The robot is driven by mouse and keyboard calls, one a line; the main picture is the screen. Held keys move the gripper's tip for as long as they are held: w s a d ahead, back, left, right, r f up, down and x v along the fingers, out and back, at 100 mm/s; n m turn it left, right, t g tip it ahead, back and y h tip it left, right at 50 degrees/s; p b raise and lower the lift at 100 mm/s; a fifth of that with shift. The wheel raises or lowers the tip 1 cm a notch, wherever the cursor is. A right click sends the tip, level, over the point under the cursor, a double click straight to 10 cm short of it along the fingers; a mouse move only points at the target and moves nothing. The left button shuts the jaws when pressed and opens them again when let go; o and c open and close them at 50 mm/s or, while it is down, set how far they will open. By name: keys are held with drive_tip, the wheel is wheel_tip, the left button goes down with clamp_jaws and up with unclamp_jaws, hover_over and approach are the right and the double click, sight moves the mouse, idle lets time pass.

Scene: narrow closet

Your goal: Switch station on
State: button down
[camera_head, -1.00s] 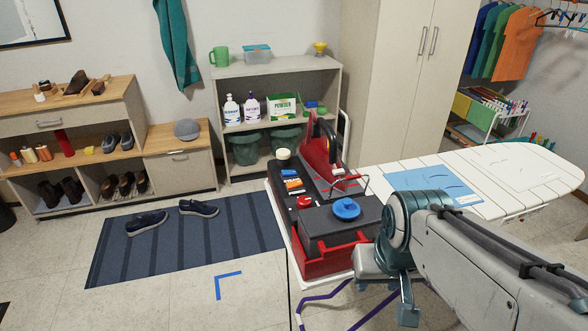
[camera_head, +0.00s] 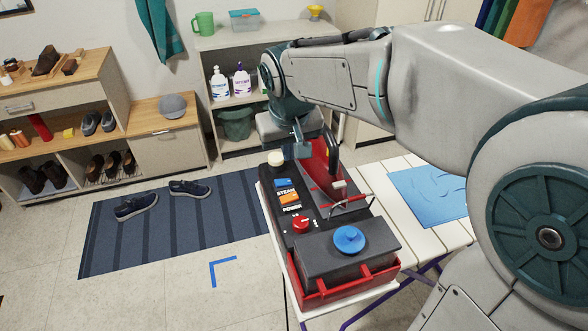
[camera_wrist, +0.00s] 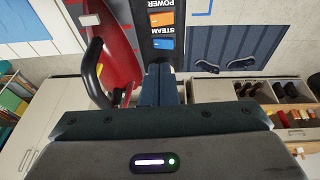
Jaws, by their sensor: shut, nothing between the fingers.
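The steam station (camera_head: 312,225) stands on the near left end of the ironing board. Its dark panel carries a blue switch (camera_head: 284,182) with a STEAM label, an orange switch (camera_head: 289,198) with a POWER label, and a red knob (camera_head: 302,224). The red iron (camera_head: 322,164) rests on the station, right of the panel. My gripper (camera_head: 299,150) is shut and empty near the far end of the station. In the wrist view its fingers (camera_wrist: 158,75) point toward the blue switch (camera_wrist: 163,44); the orange switch (camera_wrist: 160,19) lies farther off. Contact cannot be told.
The iron's dark handle (camera_wrist: 96,75) rises close beside my fingers. A grey tank with a blue cap (camera_head: 349,239) fills the station's near end. A blue cloth (camera_head: 428,190) lies on the board. A shelf (camera_head: 215,45) stands behind.

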drive_tip(key=p, duration=0.2)
approach(295, 191)
drive_tip(key=x, duration=0.6)
drive_tip(key=shift+w+f, duration=0.1)
drive_tip(key=shift+f, duration=0.1)
idle(0.3)
